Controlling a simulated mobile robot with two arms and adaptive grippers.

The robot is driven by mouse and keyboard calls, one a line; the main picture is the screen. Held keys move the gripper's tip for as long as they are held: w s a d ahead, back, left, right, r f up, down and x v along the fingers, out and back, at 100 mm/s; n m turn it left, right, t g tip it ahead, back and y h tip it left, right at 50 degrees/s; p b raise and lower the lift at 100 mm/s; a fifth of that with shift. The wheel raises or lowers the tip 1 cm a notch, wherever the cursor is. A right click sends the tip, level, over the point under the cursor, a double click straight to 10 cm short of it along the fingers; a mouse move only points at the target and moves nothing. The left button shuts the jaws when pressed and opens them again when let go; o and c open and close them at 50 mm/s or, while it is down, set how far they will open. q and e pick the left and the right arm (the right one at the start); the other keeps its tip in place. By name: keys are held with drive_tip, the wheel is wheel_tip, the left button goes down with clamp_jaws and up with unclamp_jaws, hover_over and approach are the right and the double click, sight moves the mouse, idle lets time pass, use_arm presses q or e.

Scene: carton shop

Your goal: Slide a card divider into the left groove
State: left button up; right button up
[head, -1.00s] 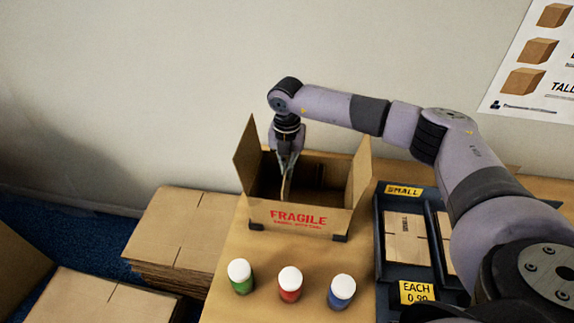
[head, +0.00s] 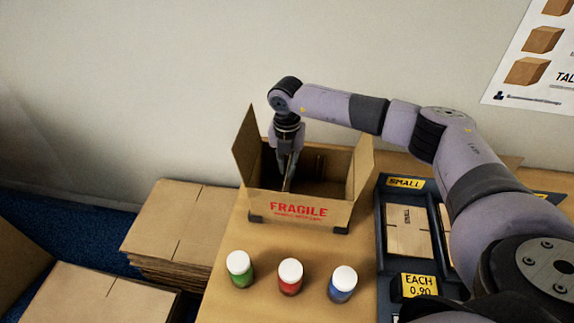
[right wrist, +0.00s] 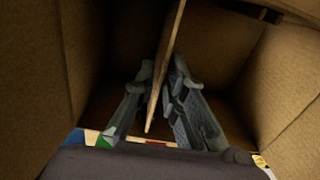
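The open carton (head: 345,213), marked FRAGILE in red, stands on the table with its side flaps up. My right gripper (head: 287,165) reaches down inside it, left of its middle. In the right wrist view my right gripper (right wrist: 162,68) is shut on a thin card divider (right wrist: 168,45), which runs between the fingertips and leans slightly. Brown carton walls (right wrist: 290,80) rise on both sides. In the head view only a thin strip of the divider (head: 288,181) shows. I cannot make out the left groove or whether the divider is in it. My left gripper is not in view.
Green (head: 240,270), red (head: 290,278) and blue (head: 342,285) jars with white lids stand in front of the carton. A dark tray (head: 381,235) with flat cartons is at right. Stacked flat cardboard (head: 180,225) lies at left.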

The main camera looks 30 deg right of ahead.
drive_tip(key=o, duration=0.3)
wheel_tip(320, 180, up, 12)
drive_tip(key=shift+f, duration=0.1)
idle(0.6)
